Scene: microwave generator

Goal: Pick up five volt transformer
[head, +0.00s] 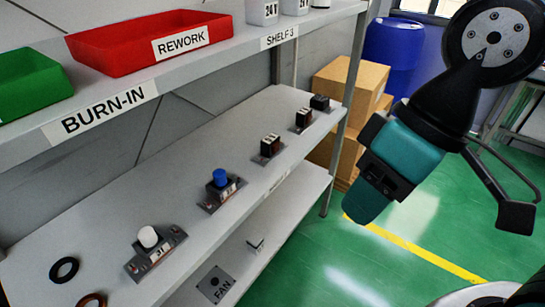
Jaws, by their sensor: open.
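Several small dark blocks with white labels stand in a row on the middle shelf in the head view. One dark block (271,146) is nearest, another (303,119) is behind it, and a third (320,103) is near the far end. Their labels are too small to read, so I cannot tell which is the five volt transformer. My gripper (440,205) is open and hangs in the air at the right, beyond the shelf's edge and apart from the blocks. I see nothing held in it.
A blue-capped part (221,180) and a white-capped part (149,240) stand nearer on the same shelf, by a black ring (64,270). The upper shelf holds a red REWORK bin (130,45) and a green bin (35,80). A shelf post (347,110) stands between blocks and gripper.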

